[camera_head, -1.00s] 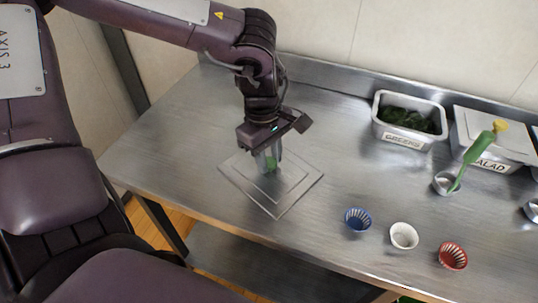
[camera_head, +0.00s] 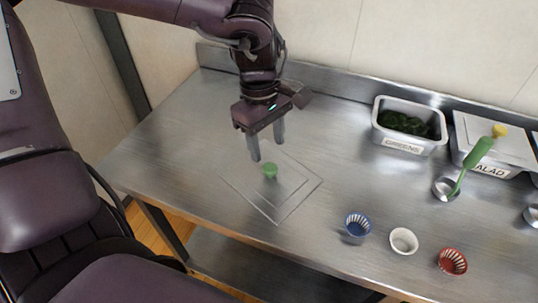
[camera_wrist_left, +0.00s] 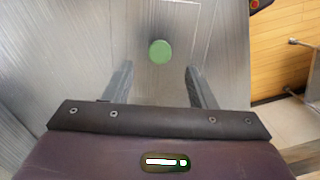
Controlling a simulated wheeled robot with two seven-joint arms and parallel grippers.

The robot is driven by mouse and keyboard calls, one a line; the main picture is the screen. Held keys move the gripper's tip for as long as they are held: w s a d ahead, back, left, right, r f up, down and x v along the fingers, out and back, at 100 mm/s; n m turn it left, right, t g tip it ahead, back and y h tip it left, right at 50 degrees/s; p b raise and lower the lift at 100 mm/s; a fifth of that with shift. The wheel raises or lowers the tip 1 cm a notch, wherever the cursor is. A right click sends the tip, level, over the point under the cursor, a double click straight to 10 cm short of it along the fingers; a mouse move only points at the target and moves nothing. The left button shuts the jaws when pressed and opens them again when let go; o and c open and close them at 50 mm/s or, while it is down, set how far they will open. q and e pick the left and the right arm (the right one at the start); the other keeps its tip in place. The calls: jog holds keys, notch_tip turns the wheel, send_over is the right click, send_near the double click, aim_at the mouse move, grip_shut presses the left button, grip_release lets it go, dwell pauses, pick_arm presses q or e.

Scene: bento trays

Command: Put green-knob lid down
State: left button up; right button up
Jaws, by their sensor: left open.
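The clear lid (camera_head: 283,208) lies flat on the steel table at the left, with its green knob (camera_head: 270,170) upright near its middle. My left gripper (camera_head: 268,150) is open and empty above and just behind the knob, with its fingers apart and clear of it. In the left wrist view the green knob (camera_wrist_left: 160,51) shows beyond and between the two open fingertips (camera_wrist_left: 160,75), touching neither. My right gripper is not in view.
A greens tub (camera_head: 412,149) and a lidded salad tub (camera_head: 490,170) stand along the back right. A green-handled ladle (camera_head: 474,158) rests in a small metal cup. Blue (camera_head: 357,225), white (camera_head: 403,240) and red (camera_head: 452,261) cups line the front right. The left table end is bare.

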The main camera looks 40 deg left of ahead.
pick_arm(q)
notch_tip(320, 180, up, 6)
jog(key=shift+a, duration=0.35)
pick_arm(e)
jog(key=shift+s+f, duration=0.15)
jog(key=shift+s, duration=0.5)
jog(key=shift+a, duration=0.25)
